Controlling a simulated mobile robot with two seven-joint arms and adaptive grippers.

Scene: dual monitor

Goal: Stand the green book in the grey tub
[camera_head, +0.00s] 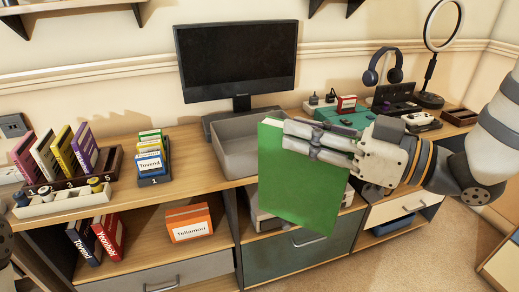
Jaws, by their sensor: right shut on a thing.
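The green book (297,190) is held in front of the desk's front edge, cover facing me and slightly tilted. My right gripper (292,136) is shut on the book's upper part, with its fingers across the top of the cover. The grey tub (230,158) stands on the desk below the monitor, just behind and left of the book. The book hides the tub's right part. The visible inside of the tub looks empty. Of my left arm, only a dark bit may show at the left edge; its gripper is not seen.
A black monitor (236,60) stands behind the tub. A card holder (153,162) and a rack of upright books (62,160) are to the left. A teal case (345,117), headphones (383,67) and a ring light (430,60) are to the right.

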